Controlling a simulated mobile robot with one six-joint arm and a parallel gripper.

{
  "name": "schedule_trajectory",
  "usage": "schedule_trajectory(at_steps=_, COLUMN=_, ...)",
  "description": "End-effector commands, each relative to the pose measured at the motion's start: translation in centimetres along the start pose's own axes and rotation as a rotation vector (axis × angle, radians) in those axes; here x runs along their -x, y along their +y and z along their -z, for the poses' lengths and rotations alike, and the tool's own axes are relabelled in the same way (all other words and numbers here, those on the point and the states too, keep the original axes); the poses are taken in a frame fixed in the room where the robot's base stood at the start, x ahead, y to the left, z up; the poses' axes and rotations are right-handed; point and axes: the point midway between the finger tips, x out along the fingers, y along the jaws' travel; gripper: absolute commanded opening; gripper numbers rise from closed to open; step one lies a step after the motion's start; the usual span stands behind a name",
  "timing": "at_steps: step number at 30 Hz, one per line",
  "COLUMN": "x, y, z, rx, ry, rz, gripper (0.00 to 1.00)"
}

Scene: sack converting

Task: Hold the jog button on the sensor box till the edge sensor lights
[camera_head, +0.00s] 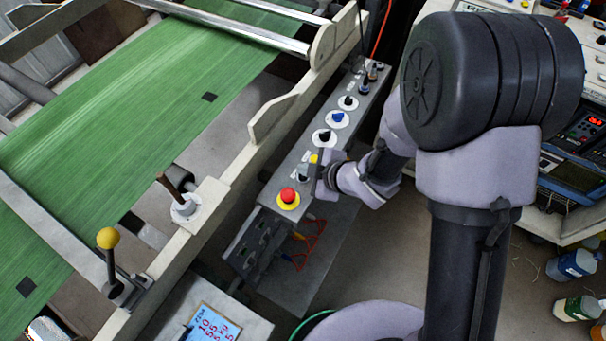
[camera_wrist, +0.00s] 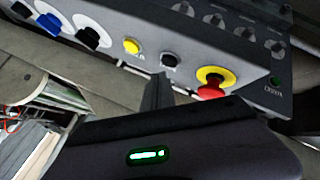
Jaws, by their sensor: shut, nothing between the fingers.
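The long grey control box (camera_head: 268,222) runs beside the machine frame. It carries a red mushroom button on a yellow disc (camera_head: 288,197), a black button (camera_wrist: 168,60), a yellow button (camera_wrist: 131,46) and several knobs. The labels are too small to read, so I cannot tell for sure which is the jog button. My gripper (camera_head: 319,176) is shut and empty, beside the black and yellow buttons. In the wrist view its fingertips (camera_wrist: 158,76) point at the panel just below the black button; contact cannot be told. I cannot make out a lit edge sensor.
The green web (camera_head: 110,130) with dark square marks runs through the machine at left. A yellow-knobbed lever (camera_head: 107,238) stands on the frame. Orange cables (camera_head: 312,238) hang below the box. An equipment bench (camera_head: 575,150) stands at right, with bottles (camera_head: 578,308) on the floor.

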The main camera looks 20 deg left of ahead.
Motion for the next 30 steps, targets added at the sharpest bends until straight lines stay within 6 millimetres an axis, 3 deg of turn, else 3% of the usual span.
schedule_trajectory(at_steps=30, x=-0.61, y=-0.45, z=-0.45, rx=0.0, ry=0.0, rz=0.0, gripper=0.0)
